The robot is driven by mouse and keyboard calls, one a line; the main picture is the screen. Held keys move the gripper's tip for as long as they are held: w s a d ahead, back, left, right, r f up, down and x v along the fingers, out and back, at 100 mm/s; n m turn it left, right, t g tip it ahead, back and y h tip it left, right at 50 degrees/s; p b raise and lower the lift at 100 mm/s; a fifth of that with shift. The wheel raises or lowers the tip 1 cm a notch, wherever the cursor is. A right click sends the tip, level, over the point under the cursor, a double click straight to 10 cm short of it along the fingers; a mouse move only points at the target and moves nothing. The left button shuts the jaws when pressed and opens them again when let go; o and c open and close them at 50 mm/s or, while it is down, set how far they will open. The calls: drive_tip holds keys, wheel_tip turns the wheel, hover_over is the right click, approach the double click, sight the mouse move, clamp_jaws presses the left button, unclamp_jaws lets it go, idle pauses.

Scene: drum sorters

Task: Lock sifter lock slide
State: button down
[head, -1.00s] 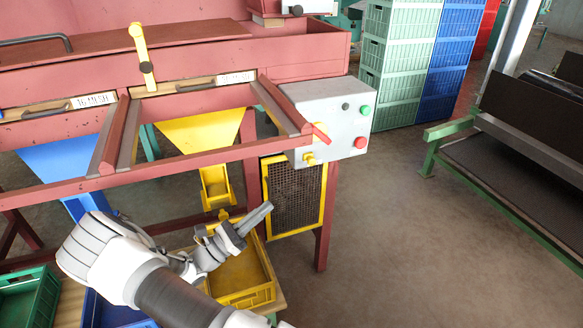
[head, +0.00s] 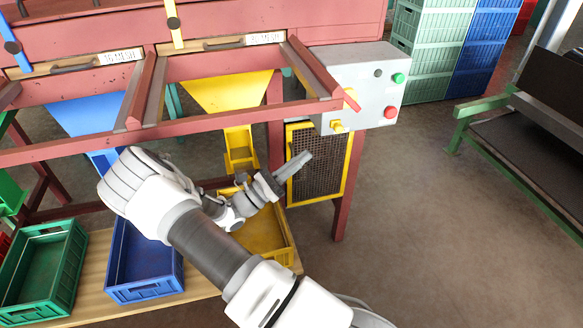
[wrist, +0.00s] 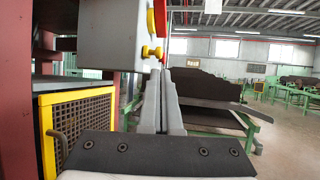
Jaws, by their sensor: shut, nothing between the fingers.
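The red sifter (head: 210,68) stands ahead, with a grey control box (head: 365,75) at its right end. A yellow knob (head: 338,126) sits at the box's lower left, below a red lever (head: 351,99). No part is labelled as the lock slide, so I cannot tell which one it is. My gripper (head: 303,160) is shut and empty, in front of the yellow-framed mesh guard and below the knob. In the wrist view, the closed fingers (wrist: 163,78) point forward. The yellow knob (wrist: 152,52) appears just above and left of their tips, apart from them in the picture.
A yellow-framed mesh guard (head: 345,183) is close behind my gripper. Yellow (head: 285,240), blue (head: 143,291) and green (head: 68,295) crates stand on a low wooden platform. A green-framed rack (head: 510,135) is at the right. The floor between is clear.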

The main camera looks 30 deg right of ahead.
sight(337, 126)
drive_tip(key=b+x, duration=0.1)
drive_tip(key=x, duration=0.7)
drive_tip(key=shift+d, duration=0.15)
drive_tip(key=shift+r, duration=0.15)
